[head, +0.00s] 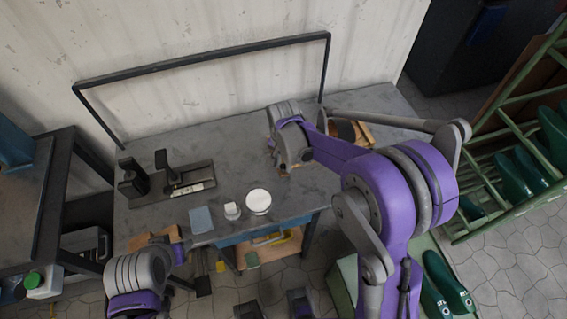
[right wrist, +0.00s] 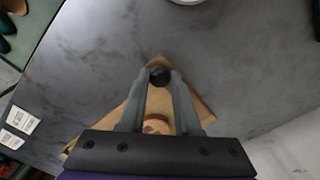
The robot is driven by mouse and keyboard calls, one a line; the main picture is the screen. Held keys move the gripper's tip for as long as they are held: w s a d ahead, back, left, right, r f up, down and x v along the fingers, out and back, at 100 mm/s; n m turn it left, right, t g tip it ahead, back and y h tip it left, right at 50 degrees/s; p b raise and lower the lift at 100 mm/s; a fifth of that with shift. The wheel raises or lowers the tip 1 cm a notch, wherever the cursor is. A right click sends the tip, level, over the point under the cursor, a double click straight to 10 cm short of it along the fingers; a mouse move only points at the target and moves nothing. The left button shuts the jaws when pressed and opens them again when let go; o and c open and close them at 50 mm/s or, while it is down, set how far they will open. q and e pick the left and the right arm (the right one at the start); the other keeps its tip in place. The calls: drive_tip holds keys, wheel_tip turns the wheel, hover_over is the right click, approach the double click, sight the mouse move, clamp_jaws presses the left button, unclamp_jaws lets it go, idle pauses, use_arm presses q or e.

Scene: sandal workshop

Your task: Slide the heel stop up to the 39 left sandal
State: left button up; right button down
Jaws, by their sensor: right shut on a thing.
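The knob stands over a tan wooden board (right wrist: 198,103) with a pointed end, lying on the grey bench. A round tan piece (right wrist: 157,124) shows between my fingers. In the head view my right wrist hides the fingers and knob; tan wood (head: 366,134) shows behind my arm. I cannot make out a 39 left sandal or a size mark, nor tell whether the knob belongs to the heel stop. My left arm is at the lower left; its finger opening is unclear.
On the bench (head: 225,165), a black fixture (head: 178,187) stands at the left. A white bowl (head: 258,201), a small white jar (head: 232,210) and a blue-grey cloth (head: 200,219) lie along the front. A green rack (head: 505,206) with green shoes stands at the right.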

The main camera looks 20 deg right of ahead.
drive_tip(key=d, duration=0.4)
drive_tip(key=shift+d+b, duration=0.1)
drive_tip(key=shift+b, duration=0.2)
drive_tip(key=c, duration=0.6)
unclamp_jaws()
drive_tip(key=shift+r, duration=0.1)
wheel_tip(320, 180, up, 11)
drive_tip(key=shift+f+p, duration=0.2)
drive_tip(key=shift+p, duration=0.15)
